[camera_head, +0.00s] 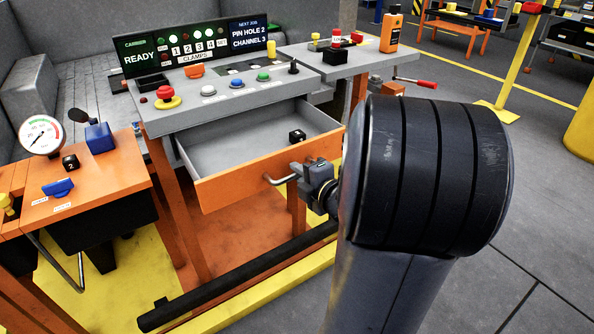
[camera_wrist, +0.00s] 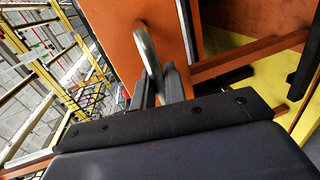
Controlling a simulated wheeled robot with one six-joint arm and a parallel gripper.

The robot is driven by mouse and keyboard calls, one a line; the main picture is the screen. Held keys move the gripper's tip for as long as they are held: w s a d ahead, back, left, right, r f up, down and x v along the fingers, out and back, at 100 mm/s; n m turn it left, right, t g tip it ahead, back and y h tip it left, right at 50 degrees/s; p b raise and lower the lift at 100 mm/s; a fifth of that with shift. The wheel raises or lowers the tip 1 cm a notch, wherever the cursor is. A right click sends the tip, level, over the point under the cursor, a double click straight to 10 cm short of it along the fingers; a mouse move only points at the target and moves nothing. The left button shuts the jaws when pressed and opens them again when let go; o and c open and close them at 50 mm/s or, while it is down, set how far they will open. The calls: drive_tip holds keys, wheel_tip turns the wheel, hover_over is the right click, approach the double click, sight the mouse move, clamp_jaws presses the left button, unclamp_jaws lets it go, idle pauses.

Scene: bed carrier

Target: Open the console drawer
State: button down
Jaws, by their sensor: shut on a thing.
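The console drawer (camera_head: 235,181) has an orange front and a grey inside. It stands well out from under the grey console top in the head view. A small black block (camera_head: 297,136) with a white mark lies inside it. A curved metal handle (camera_head: 281,180) is on the drawer front. My gripper (camera_head: 303,174) is at the right end of that handle. In the wrist view the handle (camera_wrist: 146,55) passes between the fingers of my gripper (camera_wrist: 160,85), which are shut on it. My arm hides part of the scene right of the drawer.
The console top (camera_head: 225,105) carries buttons, a red emergency knob (camera_head: 165,94) and a lit panel (camera_head: 190,46). An orange side table (camera_head: 100,180) with a gauge stands at left. A black bar (camera_head: 240,275) runs low in front. Open grey floor lies at right.

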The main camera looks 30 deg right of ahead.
drive_tip(key=c, duration=1.5)
unclamp_jaws()
drive_tip(key=shift+c, duration=0.2)
drive_tip(key=p+v, duration=0.2)
drive_tip(key=v, duration=0.8)
drive_tip(key=shift+s+p, duration=0.4)
drive_tip(key=shift+w, duration=0.1)
drive_tip(key=shift+b+x, duration=1.4)
drive_tip(key=shift+x, duration=3.95)
